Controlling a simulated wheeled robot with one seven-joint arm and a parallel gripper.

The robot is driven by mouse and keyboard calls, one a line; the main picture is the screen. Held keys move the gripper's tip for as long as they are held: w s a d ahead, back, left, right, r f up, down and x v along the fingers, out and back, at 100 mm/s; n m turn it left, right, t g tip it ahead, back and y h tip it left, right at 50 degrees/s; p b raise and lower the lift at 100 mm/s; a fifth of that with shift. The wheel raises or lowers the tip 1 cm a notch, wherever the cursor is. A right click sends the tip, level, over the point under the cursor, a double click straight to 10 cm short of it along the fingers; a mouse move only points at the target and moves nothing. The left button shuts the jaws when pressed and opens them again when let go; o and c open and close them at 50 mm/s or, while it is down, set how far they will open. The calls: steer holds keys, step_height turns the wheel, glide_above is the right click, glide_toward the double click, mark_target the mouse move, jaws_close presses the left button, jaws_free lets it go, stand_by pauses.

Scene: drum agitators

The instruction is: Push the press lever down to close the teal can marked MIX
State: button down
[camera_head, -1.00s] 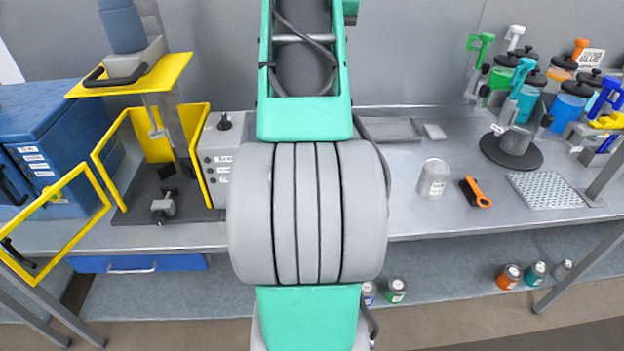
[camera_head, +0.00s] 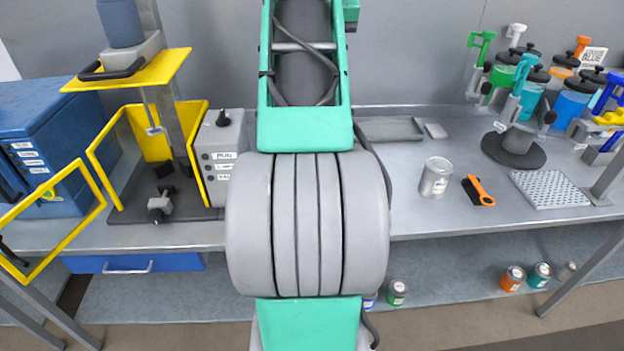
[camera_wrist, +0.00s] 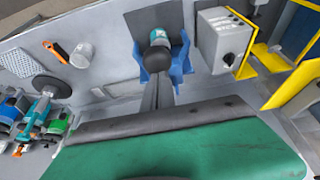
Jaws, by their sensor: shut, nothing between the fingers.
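A teal can (camera_wrist: 158,36) with a pale label stands in a blue cradle (camera_wrist: 178,66) in the wrist view. Its marking is too small to read. A dark rounded piece (camera_wrist: 158,58) covers part of the can; I cannot tell if it belongs to the press lever. My gripper (camera_wrist: 162,80) shows as two narrow grey fingers, shut together and empty, pointing toward the cradle. Contact with the dark piece cannot be judged. In the head view my arm hides the can and cradle, and no lever can be made out for certain.
A grey control box (camera_head: 222,160) and a yellow-framed machine (camera_head: 160,150) stand left of my arm. Coloured canisters crowd the back right.

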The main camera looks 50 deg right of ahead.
steer(key=shift+s+a+f+b, duration=0.15)
steer(key=shift+a+f+b, duration=0.05)
steer(key=shift+f+b, duration=0.25)
steer(key=shift+f, duration=0.2)
steer(key=shift+s+a+f+b, duration=0.15)
steer(key=shift+f+b, duration=0.3)
steer(key=shift+b, duration=0.05)
steer(key=shift+s+a+f+b, duration=0.15)
steer(key=shift+f+b, duration=0.25)
steer(key=shift+b, duration=0.1)
steer(key=shift+s+a+f+b, duration=0.1)
steer(key=shift+f+b, duration=0.4)
steer(key=shift+b, duration=0.05)
steer(key=shift+s+a+f+b, duration=0.1)
steer(key=shift+f+b, duration=0.4)
steer(key=shift+s+a+f+b, duration=0.15)
steer(key=shift+a+f+b, duration=0.05)
steer(key=shift+f+b, duration=0.85)
